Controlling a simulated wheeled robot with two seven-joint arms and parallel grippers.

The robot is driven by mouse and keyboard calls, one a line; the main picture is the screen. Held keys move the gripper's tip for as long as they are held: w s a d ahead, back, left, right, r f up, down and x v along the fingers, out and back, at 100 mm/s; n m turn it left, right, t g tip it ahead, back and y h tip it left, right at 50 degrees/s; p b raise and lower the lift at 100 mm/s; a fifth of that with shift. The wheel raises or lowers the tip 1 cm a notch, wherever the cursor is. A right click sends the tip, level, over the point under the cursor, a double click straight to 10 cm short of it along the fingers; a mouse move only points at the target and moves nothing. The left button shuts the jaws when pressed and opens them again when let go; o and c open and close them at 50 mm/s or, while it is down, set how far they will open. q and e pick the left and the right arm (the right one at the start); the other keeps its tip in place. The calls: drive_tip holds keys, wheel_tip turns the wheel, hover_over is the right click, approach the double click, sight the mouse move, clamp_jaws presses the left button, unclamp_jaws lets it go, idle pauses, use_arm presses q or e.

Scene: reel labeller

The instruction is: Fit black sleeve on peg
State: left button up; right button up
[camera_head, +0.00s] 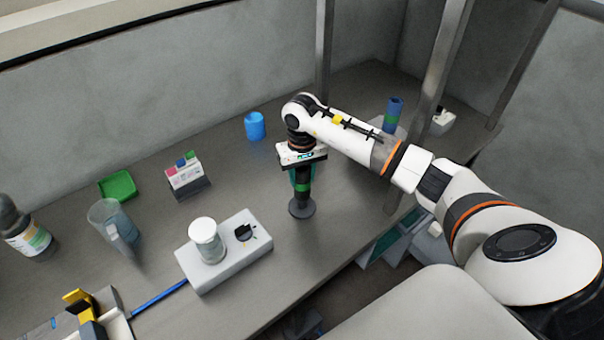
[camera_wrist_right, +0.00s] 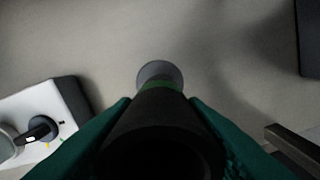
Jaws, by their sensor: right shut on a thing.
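My right gripper (camera_head: 302,178) is shut on the black sleeve (camera_head: 302,197), a dark upright cylinder, near the middle of the bench. In the right wrist view the sleeve (camera_wrist_right: 160,135) stands between the teal fingers, its near end looking dark and hollow. A green band (camera_head: 303,187) circles the lower part, and a grey round disc (camera_head: 301,210) shows below it. I cannot tell whether the disc belongs to the sleeve or to a peg under it, nor whether they touch. A blue cylinder with a green band (camera_head: 394,108) stands at the back right.
A white box with a black knob (camera_head: 225,262) carries a white-topped jar (camera_head: 206,240). A clear jug (camera_head: 113,228), green tray (camera_head: 118,186), card holder (camera_head: 187,176), bottle (camera_head: 27,236) and blue cup (camera_head: 255,125) stand left and behind. Metal posts (camera_head: 438,85) rise at right.

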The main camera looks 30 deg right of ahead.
drive_tip(key=shift+f+b, duration=2)
drive_tip(key=shift+f, duration=0.2)
drive_tip(key=o, duration=1.1)
wheel_tip(320, 180, up, 12)
drive_tip(key=b, duration=0.2)
